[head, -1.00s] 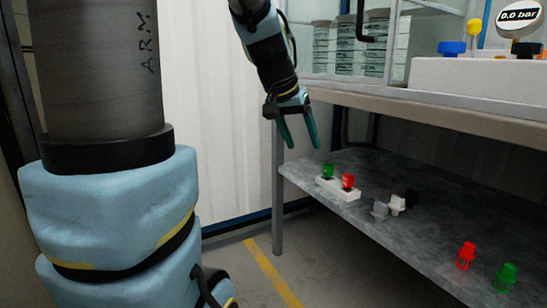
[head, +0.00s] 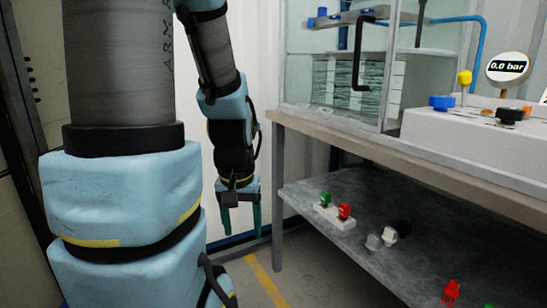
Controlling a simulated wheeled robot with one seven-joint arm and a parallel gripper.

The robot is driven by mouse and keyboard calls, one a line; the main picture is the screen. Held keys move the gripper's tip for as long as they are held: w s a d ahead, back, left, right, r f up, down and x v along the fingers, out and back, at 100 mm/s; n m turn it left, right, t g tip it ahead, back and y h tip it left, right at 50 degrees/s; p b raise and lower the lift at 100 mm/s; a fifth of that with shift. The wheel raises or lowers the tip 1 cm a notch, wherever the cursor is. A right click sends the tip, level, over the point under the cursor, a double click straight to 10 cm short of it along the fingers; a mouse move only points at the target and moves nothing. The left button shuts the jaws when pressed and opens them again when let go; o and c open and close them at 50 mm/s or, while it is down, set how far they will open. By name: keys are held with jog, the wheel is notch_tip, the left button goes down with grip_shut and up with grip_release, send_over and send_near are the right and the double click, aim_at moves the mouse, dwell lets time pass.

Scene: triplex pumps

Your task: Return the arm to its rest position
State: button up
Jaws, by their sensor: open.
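My gripper (head: 241,219) hangs at the end of my arm (head: 232,130), pointing down. Its two teal fingers are apart with nothing between them. It is left of the bench's front leg and clear of the lower shelf (head: 335,252). My arm's large base links fill the left of the view.
A bench (head: 400,158) carries a glass cabinet (head: 345,90) and a white panel (head: 470,130) with knobs and a 0.0 bar gauge (head: 508,67). On the shelf are a white block (head: 335,217) with green and red pieces, grey, white and black pieces, and a red piece (head: 451,293).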

notch_tip(320, 180, up, 23)
jog(key=p, duration=2)
jog(key=shift+f, duration=0.15)
dwell(3.6)
